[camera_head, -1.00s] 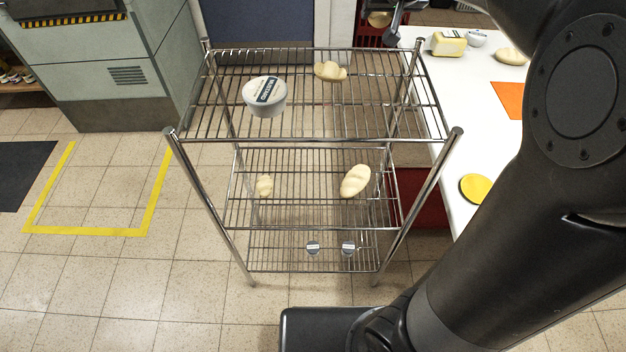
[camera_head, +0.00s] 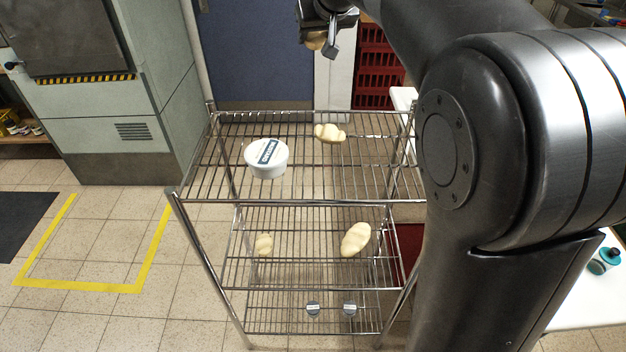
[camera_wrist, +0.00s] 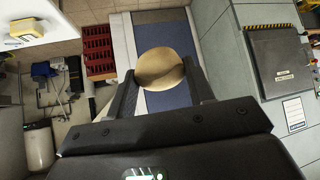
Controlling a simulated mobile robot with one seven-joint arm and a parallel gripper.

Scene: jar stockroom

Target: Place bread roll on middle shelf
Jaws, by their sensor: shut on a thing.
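My gripper (camera_wrist: 162,88) is shut on a tan, rounded bread roll (camera_wrist: 160,66) between its fingertips in the wrist view. In the head view the roll (camera_head: 315,41) shows partly below my gripper, at the top, beyond and above the rack's back edge. The wire rack (camera_head: 232,208) has three shelves. The middle shelf (camera_head: 308,262) bears a small pale roll (camera_head: 264,244) at left and a longer pale roll (camera_head: 356,239) at right. Clear wire lies between them.
The top shelf holds a white labelled tub (camera_head: 266,158) and a pale bread piece (camera_head: 329,133). The bottom shelf holds two small grey-topped items (camera_head: 313,309). Red crates (camera_head: 376,68) stand behind the rack. My arm hides most of the white table at right.

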